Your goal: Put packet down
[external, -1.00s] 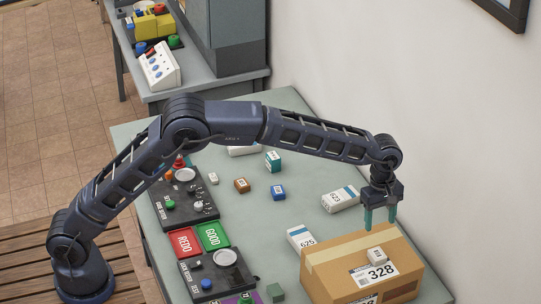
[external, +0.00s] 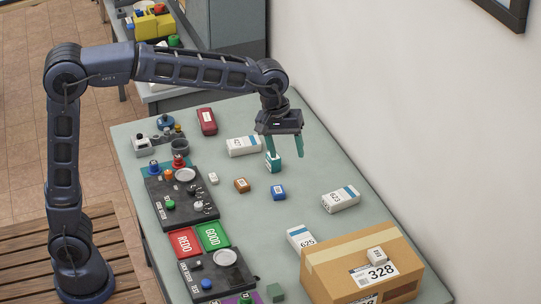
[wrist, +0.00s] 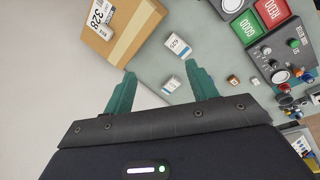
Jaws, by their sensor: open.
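My gripper (external: 285,150) is open and empty above the far part of the table, its teal fingers spread. Three white packets with blue bands lie on the table: one (external: 243,146) left of the gripper, one marked 623 (external: 341,199) towards the right, and one marked 625 (external: 300,238) beside the carton. In the wrist view the open fingers (wrist: 160,72) show two white packets (wrist: 177,47) beyond them, with nothing held.
A brown carton (external: 345,262) marked 328 stands at the near right with a small white box (external: 376,254) on top. Control panels (external: 180,198) and red and green REDO (external: 184,242) and GOOD (external: 213,236) pads line the left edge. Small blue (external: 278,192) and brown (external: 242,185) boxes lie mid-table.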

